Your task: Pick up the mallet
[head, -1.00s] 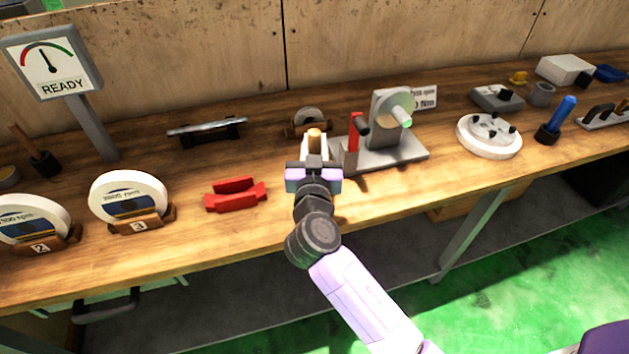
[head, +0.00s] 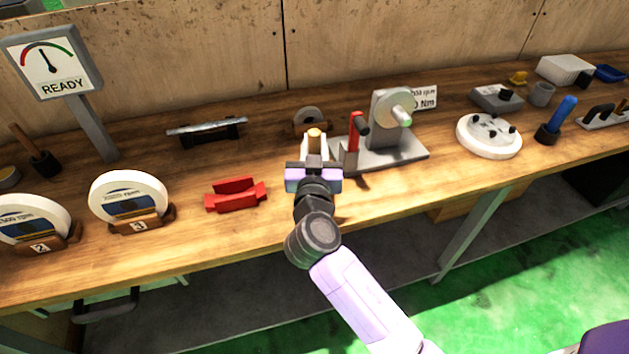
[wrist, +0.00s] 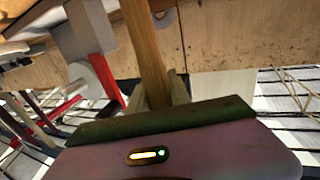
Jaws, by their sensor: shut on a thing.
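My gripper (head: 314,148) is at the middle of the bench, just left of the grey grinder-like fixture. Its pale fingers are shut on a light wooden handle (head: 314,133), whose rounded end shows between them. In the wrist view the same handle (wrist: 146,50) runs up from between the fingers. A head on this handle is hidden, so I cannot confirm from its shape that it is the mallet. Another wooden-handled tool with a dark block-like end (head: 42,162) stands at the far left.
The grey fixture (head: 395,150) with its red upright (head: 353,132) stands close on the right. A ring-shaped part (head: 308,117) is behind my gripper. A red cradle (head: 236,195) is to the left, beside wheel 3 (head: 128,193). The bench front (head: 390,190) right of my gripper is clear.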

